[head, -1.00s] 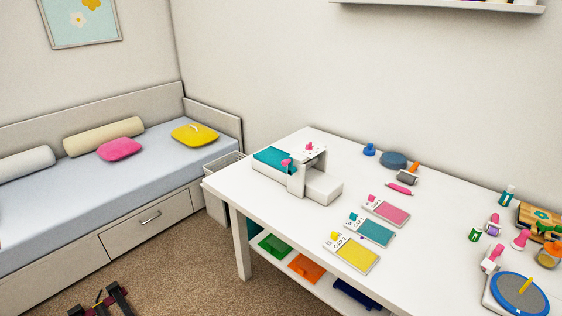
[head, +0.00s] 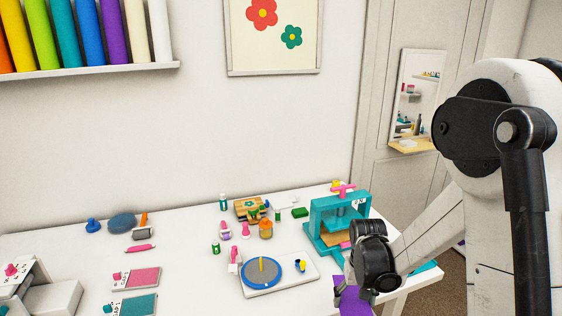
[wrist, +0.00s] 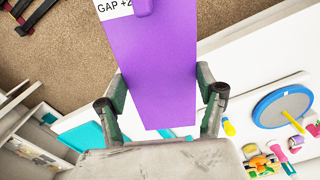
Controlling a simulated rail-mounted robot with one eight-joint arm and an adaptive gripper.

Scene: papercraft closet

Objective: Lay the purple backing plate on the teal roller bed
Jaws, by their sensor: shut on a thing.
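The purple backing plate (wrist: 152,70) is gripped between the fingers of my gripper (wrist: 165,95) in the wrist view. It is a flat purple plate with a white label reading "GAP +2", cut by the frame edge, and a raised purple grip. In the head view the plate (head: 355,304) hangs below my gripper (head: 352,288), near the table's front right, partly cut off. The white roller machine (head: 52,298) is only partly in the head view at lower left. Its teal bed is not clearly visible now.
A teal press (head: 326,211) stands close behind my gripper. A blue-rimmed turntable (head: 262,272) on a white base lies left of it. Pink (head: 136,278) and teal (head: 135,306) cards lie further left. Small bottles and stamps stand at the back. White table is bare between the cards and turntable.

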